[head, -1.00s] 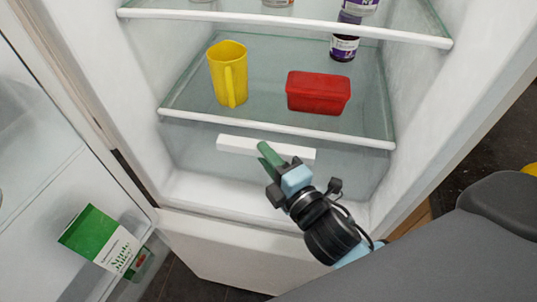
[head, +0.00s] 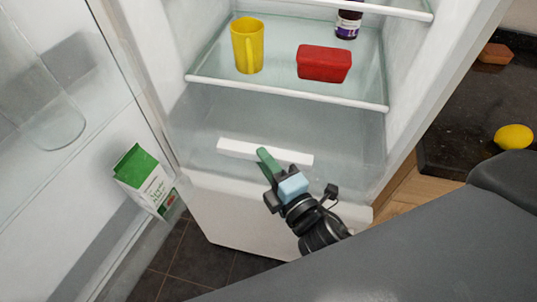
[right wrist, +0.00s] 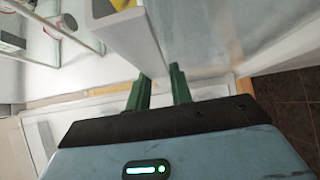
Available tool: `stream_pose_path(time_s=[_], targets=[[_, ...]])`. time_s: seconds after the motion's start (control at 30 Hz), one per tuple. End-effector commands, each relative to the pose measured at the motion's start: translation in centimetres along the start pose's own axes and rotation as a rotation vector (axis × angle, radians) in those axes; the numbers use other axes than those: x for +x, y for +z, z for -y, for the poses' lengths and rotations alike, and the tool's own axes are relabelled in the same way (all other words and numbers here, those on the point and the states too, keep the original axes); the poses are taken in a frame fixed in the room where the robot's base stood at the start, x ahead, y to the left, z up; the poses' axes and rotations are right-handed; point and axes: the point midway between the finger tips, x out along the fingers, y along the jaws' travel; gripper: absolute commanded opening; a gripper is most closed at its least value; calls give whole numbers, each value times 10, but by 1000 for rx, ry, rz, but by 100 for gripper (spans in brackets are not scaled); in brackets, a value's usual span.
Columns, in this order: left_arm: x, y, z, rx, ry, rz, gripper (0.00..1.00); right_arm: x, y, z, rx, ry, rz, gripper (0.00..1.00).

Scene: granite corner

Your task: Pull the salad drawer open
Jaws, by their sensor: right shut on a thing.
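My left gripper is in no view.
A yellow mug (head: 248,47) and a red lidded box (head: 324,63) stand on the shelf above. The open fridge door at left holds a green-and-white juice carton (head: 145,180). A dark counter at right bears a lemon (head: 514,137). Dark floor tiles show below the drawer.

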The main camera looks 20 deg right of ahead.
Motion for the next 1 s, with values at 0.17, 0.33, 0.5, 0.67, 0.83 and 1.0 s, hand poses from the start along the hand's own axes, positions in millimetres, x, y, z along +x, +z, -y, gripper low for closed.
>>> stream_pose_path(time_s=[0.17,0.33,0.5,0.67,0.83,1.0], targets=[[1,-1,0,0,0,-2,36,-4,-3,8,3,-19,2,0],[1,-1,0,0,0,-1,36,-4,-3,8,3,-20,2,0],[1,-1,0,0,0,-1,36,-4,-3,8,3,-20,2,23],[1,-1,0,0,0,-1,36,-4,-3,6,2,-16,2,40],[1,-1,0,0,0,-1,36,-4,-3,4,1,-10,1,40],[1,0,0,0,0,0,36,-8,-3,4,1,-9,1,40]])
